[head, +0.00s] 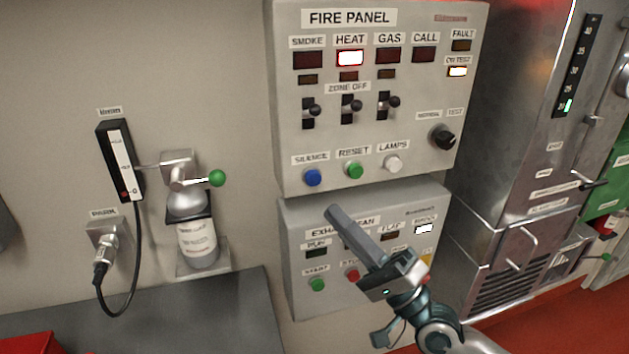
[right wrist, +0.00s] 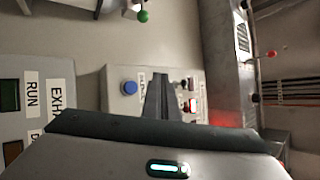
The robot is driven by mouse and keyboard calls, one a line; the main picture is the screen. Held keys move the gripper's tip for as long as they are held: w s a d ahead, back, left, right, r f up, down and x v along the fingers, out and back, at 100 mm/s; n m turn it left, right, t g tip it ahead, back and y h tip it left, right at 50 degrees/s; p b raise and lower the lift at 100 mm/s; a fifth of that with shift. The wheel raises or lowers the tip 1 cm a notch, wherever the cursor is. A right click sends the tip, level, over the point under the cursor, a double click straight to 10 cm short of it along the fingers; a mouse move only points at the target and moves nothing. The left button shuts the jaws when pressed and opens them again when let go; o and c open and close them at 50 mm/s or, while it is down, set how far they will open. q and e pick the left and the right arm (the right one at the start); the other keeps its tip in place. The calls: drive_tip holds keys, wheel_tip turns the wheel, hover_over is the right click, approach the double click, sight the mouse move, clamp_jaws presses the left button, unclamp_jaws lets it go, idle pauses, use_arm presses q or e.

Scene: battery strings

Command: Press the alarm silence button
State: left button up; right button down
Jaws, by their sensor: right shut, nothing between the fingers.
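The fire panel (head: 380,172) is a grey wall box. Its blue button (head: 313,177), labelled SILENCE, sits at the lower left, beside the green RESET button (head: 355,170) and the white LAMPS button (head: 393,163). My right gripper (head: 333,210) is shut and empty, in front of the exhaust fan panel. Its tips show just below and right of the blue button, apart from it in the picture. In the right wrist view the blue button (right wrist: 129,88) shows left of the shut fingers (right wrist: 158,85). My left gripper is not in view.
The HEAT lamp (head: 350,58) glows red and the ON TEST lamp (head: 457,72) is lit. The exhaust fan panel (head: 295,240) hangs directly below. A bottle (head: 198,243) with a green-knobbed valve is at left, and a steel cabinet (head: 510,120) at right.

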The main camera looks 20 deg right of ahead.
drive_tip(key=b, duration=0.2)
approach(311, 177)
drive_tip(key=w+a+r, duration=0.2)
drive_tip(key=a+r, duration=0.1)
drive_tip(key=shift+w+a+r, duration=0.1)
drive_tip(key=shift+a+r, duration=0.05)
drive_tip(key=shift+r, duration=0.1)
drive_tip(key=shift+w, duration=0.45)
idle(1.8)
drive_tip(key=shift+b, duration=0.3)
drive_tip(key=shift+w, duration=0.35)
idle(0.5)
drive_tip(key=shift+w+d+b, duration=0.2)
drive_tip(key=shift+w+b, duration=0.1)
drive_tip(key=shift+b, duration=0.15)
idle(0.4)
drive_tip(key=shift+s+f, duration=0.15)
drive_tip(key=shift+s, duration=0.05)
drive_tip(key=shift+s+a+p, duration=0.3)
drive_tip(key=shift+s+p, duration=0.25)
drive_tip(key=shift+s, duration=0.3)
